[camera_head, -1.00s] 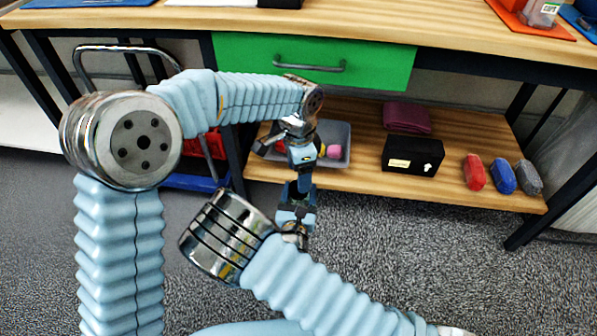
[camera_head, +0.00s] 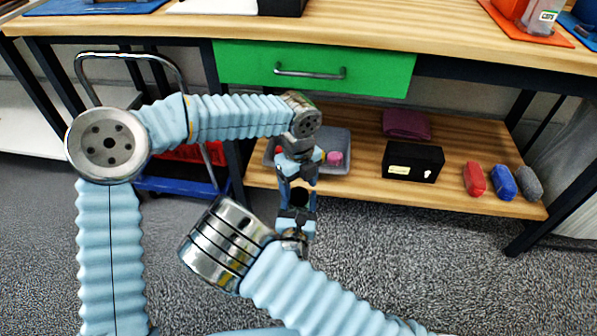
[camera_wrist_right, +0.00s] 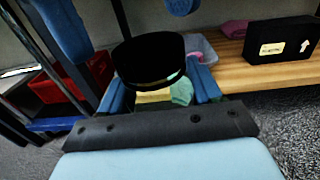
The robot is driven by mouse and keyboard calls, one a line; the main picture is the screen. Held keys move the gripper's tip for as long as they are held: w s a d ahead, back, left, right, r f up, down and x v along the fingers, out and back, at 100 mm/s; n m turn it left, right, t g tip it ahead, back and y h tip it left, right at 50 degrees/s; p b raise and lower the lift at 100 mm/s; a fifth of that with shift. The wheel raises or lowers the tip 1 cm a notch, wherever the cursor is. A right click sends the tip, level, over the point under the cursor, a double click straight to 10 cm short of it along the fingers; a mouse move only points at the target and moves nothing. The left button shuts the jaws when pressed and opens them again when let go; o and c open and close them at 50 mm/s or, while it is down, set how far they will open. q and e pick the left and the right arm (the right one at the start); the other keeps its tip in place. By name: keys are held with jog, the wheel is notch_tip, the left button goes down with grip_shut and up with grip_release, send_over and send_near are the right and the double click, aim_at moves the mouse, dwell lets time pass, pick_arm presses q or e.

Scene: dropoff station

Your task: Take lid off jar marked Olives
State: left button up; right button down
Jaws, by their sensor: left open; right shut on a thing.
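A dark, round-topped thing, seemingly the jar with its black lid (camera_head: 299,196), is held in my right gripper (camera_head: 297,208), below the left one. In the right wrist view its black top (camera_wrist_right: 150,62) stands between the two blue fingers of my right gripper (camera_wrist_right: 160,90), with a thin yellowish edge beneath. No marking on it is readable. My left gripper (camera_head: 298,184) is open, pointing down from above, its fingers near the two sides of the black top. I cannot tell whether they touch it. Parts of the left fingers show at the top of the right wrist view.
Behind the grippers, a grey bin (camera_head: 341,139) with a pink item, a black box (camera_head: 413,162) and several rolled cloths stand on the lower wooden shelf (camera_head: 370,190). A green drawer (camera_head: 380,72) is above. A blue cart (camera_head: 175,186) stands left. The floor at right is clear.

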pick_arm(q)
jog(key=shift+f, duration=1.05)
jog(key=shift+c, duration=0.4)
jog(key=c, duration=1)
jog(key=n, duration=0.5)
jog(key=shift+n, duration=0.4)
jog(key=n, duration=0.6)
jog(key=shift+r+n, duration=0.1)
jog(key=shift+n, duration=0.2)
jog(key=n, duration=1.1)
